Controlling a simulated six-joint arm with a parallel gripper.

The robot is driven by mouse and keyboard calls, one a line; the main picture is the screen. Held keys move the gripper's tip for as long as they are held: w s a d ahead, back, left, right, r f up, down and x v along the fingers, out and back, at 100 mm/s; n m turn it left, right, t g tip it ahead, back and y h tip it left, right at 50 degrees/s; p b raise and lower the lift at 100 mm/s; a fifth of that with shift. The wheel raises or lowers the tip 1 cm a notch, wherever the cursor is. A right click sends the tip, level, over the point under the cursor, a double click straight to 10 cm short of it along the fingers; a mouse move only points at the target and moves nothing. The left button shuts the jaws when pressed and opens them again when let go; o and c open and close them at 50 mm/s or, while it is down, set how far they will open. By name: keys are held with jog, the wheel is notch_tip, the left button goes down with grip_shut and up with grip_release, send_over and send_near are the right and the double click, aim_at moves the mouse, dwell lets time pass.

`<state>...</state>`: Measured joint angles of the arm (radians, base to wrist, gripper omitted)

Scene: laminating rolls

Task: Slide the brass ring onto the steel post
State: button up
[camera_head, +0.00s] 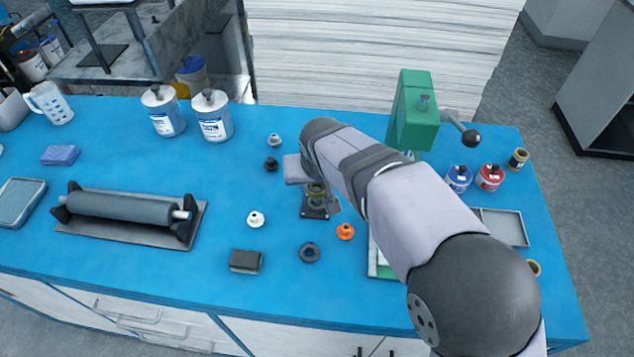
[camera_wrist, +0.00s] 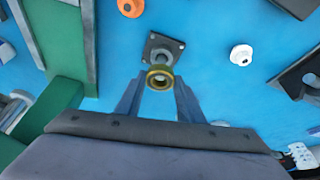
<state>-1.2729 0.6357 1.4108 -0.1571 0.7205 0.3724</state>
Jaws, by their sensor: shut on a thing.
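The brass ring (camera_wrist: 160,70) is held between the two fingertips of my gripper (camera_wrist: 159,82) in the wrist view. The steel post (camera_wrist: 160,60) stands on a dark square base plate (camera_wrist: 165,44) bolted to the blue table. The ring lines up over the upper part of the post, and grey shows in its hole. I cannot tell whether the ring is around the post top or just above it. My arm hides part of this in the head view.
An orange knob (camera_head: 345,231), a dark ring (camera_head: 309,252) and a white knob (camera_head: 256,219) lie near the base plate. A green press (camera_head: 411,115) stands behind at the right. A grey roller (camera_head: 121,207) lies at the left.

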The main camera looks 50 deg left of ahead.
jog(key=shift+f+b, duration=0.75)
jog(key=shift+f, duration=0.5)
dwell(0.4)
jog(key=o, duration=1.7)
jog(key=shift+r, duration=0.1)
jog(key=shift+r+p, duration=3.55)
jog(key=shift+r, duration=0.9)
